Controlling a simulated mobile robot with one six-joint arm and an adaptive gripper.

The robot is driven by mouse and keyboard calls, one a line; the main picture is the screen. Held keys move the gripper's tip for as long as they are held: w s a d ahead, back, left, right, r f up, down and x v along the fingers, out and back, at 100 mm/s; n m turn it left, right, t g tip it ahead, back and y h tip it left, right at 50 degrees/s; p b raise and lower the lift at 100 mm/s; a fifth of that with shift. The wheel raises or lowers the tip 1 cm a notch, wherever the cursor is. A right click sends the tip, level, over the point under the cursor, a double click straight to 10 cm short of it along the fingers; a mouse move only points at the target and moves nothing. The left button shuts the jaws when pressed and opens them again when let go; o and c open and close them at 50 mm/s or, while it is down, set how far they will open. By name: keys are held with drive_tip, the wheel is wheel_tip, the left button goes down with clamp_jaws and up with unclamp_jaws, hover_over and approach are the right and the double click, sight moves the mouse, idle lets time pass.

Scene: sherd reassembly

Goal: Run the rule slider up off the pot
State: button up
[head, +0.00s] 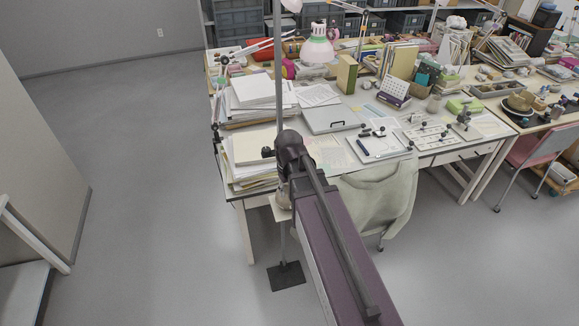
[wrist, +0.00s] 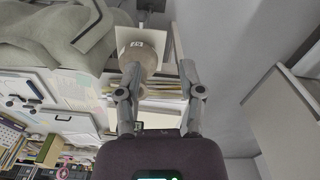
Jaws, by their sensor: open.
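A tall upright rule (head: 278,85) stands on a dark floor base (head: 286,276), and the base also shows in the wrist view (wrist: 151,5). A black knob (head: 267,152) sits beside the rule at the height of my arm's end; it looks like part of the slider, whose body is hidden. The pot (wrist: 138,54), brownish with a white label, rests on a pale plate (wrist: 128,33) and is mostly hidden by my arm in the head view. My gripper (wrist: 161,70) is open, its fingers apart, with the pot near the left finger. I cannot tell whether it touches anything.
The desk (head: 232,194) behind the rule holds paper stacks (head: 256,120), a grey folder (head: 333,118) and tool boards. A chair with a pale green jacket (head: 375,190) stands to the right.

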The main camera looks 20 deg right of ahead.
drive_tip(key=w+d+r+n+p, duration=0.1)
drive_tip(key=w+r+p, duration=0.1)
drive_tip(key=w+r, duration=0.1)
drive_tip(key=w+d+r+n+p, duration=0.1)
drive_tip(key=w+r+n+p, duration=0.1)
drive_tip(key=w, duration=0.4)
drive_tip(key=w+d+r+n+p, duration=0.1)
drive_tip(key=w+d+r+p, duration=0.1)
drive_tip(key=w+r+p, duration=0.1)
drive_tip(key=shift+w+r+n+p, duration=0.4)
drive_tip(key=shift+w+r, duration=0.1)
drive_tip(key=shift+w, duration=0.2)
wheel_tip(320, 180, down, 14)
drive_tip(key=b, duration=1.4)
drive_tip(key=shift+r, duration=0.15)
clamp_jaws()
